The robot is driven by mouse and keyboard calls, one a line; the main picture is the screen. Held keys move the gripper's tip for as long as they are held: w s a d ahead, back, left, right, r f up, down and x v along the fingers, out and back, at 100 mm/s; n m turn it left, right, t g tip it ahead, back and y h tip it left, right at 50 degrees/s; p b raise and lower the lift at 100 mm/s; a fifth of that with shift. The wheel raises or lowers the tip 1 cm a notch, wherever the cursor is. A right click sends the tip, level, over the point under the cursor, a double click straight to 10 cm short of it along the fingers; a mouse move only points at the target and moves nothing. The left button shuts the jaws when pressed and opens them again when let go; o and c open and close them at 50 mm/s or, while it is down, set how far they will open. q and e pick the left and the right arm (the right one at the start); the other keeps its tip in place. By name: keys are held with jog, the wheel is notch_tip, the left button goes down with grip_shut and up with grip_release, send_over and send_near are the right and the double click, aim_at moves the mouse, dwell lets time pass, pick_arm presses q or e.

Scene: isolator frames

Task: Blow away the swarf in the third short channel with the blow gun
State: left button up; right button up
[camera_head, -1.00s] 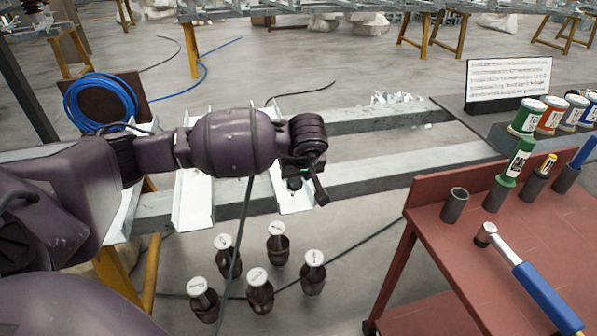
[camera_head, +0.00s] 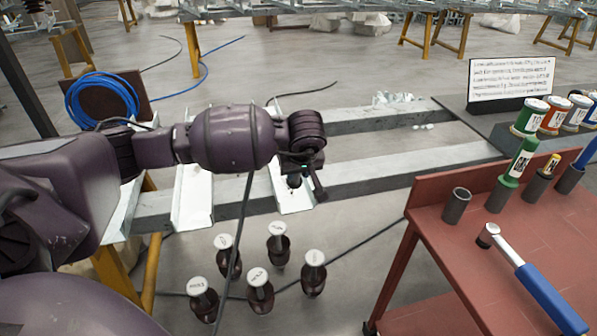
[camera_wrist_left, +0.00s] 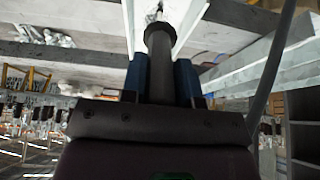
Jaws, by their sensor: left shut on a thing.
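My left gripper (camera_head: 306,184) hangs over the third short channel (camera_head: 289,197), a pale metal piece lying across the two grey beams. In the left wrist view, its blue-padded fingers (camera_wrist_left: 173,80) are shut on the dark round body of the blow gun (camera_wrist_left: 162,45). The gun's end points into the pale channel (camera_wrist_left: 186,18). A small bit of swarf (camera_wrist_left: 154,14) seems to show just beyond the gun's end. The arm hides much of the channel in the head view. A dark hose (camera_head: 238,225) hangs below the arm. My right gripper is out of view.
Two other short channels (camera_head: 192,200) lie to the left. A red bench (camera_head: 480,255) with a blue-handled tool (camera_head: 540,290) is at right. Pale scraps (camera_head: 393,98) lie on the far beam.

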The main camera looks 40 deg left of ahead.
pick_arm(q)
jog(key=shift+w+a+f+b, duration=0.15)
jog(key=shift+w+a+b, duration=0.5)
jog(key=shift+w+a, duration=0.7)
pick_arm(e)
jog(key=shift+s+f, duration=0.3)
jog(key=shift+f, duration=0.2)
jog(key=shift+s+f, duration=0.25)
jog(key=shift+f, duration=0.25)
pick_arm(q)
jog(key=shift+w+a+b, duration=0.2)
jog(key=shift+w+a, duration=0.2)
jog(key=shift+a, duration=0.2)
jog(key=shift+w+a+b, duration=0.2)
jog(key=shift+w+a, duration=0.2)
jog(key=shift+a, duration=0.2)
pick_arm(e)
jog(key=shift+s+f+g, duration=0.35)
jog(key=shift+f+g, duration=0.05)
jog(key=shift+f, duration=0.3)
pick_arm(q)
jog(key=shift+r, duration=0.2)
